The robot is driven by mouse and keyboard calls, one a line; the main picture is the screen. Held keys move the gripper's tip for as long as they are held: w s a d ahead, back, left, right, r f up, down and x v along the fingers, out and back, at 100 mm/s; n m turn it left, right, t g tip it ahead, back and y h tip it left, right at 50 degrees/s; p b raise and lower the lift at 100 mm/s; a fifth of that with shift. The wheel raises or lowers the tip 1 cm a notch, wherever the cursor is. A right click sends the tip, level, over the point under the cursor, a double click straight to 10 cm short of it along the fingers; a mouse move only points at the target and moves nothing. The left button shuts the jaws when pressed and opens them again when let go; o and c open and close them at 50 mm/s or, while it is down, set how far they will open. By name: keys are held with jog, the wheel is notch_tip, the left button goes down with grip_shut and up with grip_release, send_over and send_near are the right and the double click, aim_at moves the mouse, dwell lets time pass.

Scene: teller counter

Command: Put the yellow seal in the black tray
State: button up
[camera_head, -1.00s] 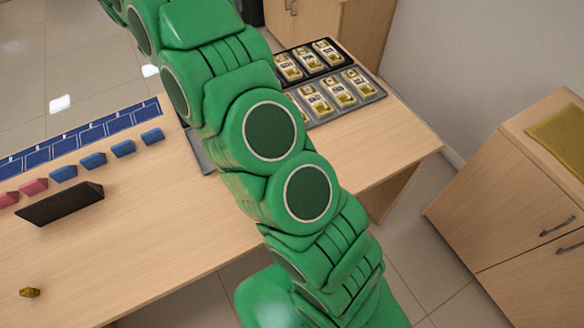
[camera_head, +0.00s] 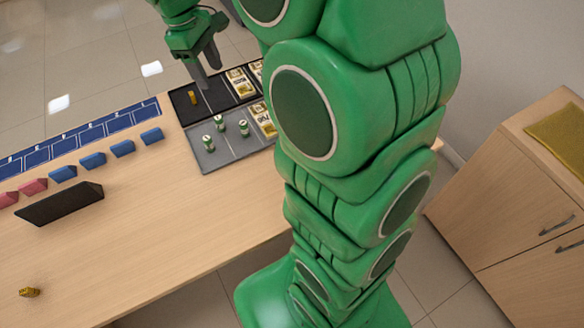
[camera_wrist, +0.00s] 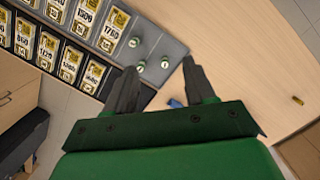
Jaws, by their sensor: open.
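A small yellow piece (camera_head: 193,97) stands in the left part of the black tray (camera_head: 182,116) at the back of the counter. A second small yellow-gold piece (camera_head: 29,292) lies on the bare counter at the front left; a yellow piece on bare wood also shows in the wrist view (camera_wrist: 297,100). I cannot tell for certain which is the yellow seal. My gripper (camera_head: 208,76) is open and empty, above the black tray near the standing yellow piece. In the wrist view its fingers (camera_wrist: 160,70) are apart with nothing between them.
A grey tray (camera_head: 215,162) in front of the black one holds several green-and-white cylinders and number cards. Blue blocks (camera_head: 122,148), pink blocks (camera_head: 33,187) and a dark upright block (camera_head: 60,204) stand at left. My arm hides the right of the counter.

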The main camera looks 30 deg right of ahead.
jog(key=s+d+m, duration=0.1)
jog(key=s+m, duration=0.3)
jog(key=s, duration=1.1)
jog(key=s+d+f+m+y, duration=0.1)
jog(key=s+m, duration=0.3)
jog(key=s, duration=1.1)
jog(key=shift+s+d+m+g, duration=0.3)
jog(key=shift+d+m, duration=0.1)
jog(key=shift+d, duration=0.4)
